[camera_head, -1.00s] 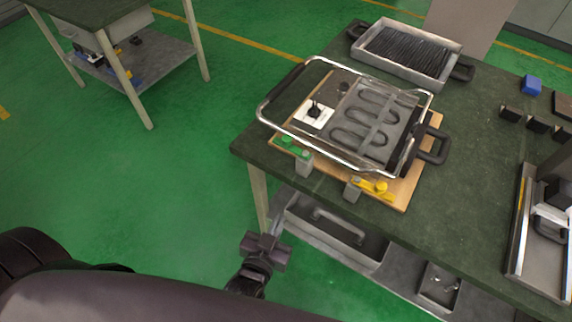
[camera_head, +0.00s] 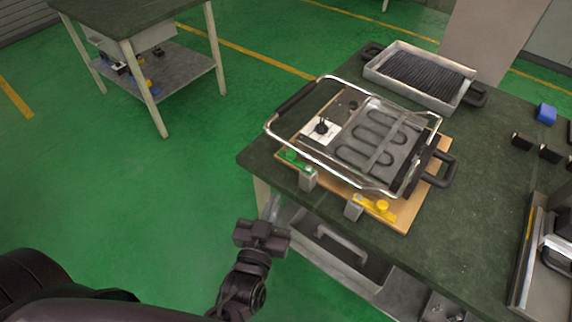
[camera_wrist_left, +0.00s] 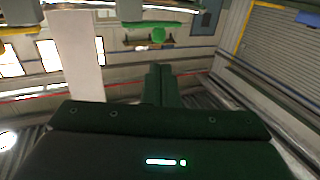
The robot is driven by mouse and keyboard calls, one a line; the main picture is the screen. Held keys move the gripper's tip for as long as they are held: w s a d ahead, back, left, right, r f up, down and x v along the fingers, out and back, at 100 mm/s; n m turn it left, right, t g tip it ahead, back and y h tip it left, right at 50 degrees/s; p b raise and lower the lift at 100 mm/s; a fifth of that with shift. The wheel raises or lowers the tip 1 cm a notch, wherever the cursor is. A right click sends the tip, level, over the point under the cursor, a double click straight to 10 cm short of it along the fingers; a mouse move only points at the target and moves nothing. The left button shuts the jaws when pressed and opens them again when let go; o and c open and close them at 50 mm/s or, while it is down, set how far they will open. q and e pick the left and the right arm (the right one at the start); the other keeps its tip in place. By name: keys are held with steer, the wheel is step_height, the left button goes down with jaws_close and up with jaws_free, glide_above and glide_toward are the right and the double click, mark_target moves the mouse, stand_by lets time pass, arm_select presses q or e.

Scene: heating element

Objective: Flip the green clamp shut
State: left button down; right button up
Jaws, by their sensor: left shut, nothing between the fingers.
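The green clamp (camera_head: 293,159) sits at the near left edge of the wooden board (camera_head: 402,212), beside a grey block (camera_head: 308,181). Its green part lies low along the board edge. In the left wrist view a green bar with a round knob (camera_wrist_left: 158,35) shows at the top, beyond the fingers. My left gripper (camera_head: 274,205) is below and left of the clamp, off the table's near edge, and apart from it. Its fingers, also in the left wrist view (camera_wrist_left: 161,84), are together and empty. My right gripper is not in view.
A yellow clamp (camera_head: 377,206) sits on the same board, to the right. A metal frame with handle (camera_head: 342,172) surrounds the heating element (camera_head: 375,140). The table edge (camera_head: 250,165) and a lower shelf drawer (camera_head: 340,255) are near my left arm.

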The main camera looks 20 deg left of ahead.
arm_select(q)
steer(key=p, duration=0.2)
glide_toward(289, 157)
steer(key=w, duration=0.5)
steer(key=shift+w+a+r, duration=0.1)
steer(key=shift+w+a, duration=0.05)
steer(key=shift+w, duration=0.8)
steer(key=shift+a+h, duration=0.15)
steer(key=shift+h, duration=0.15)
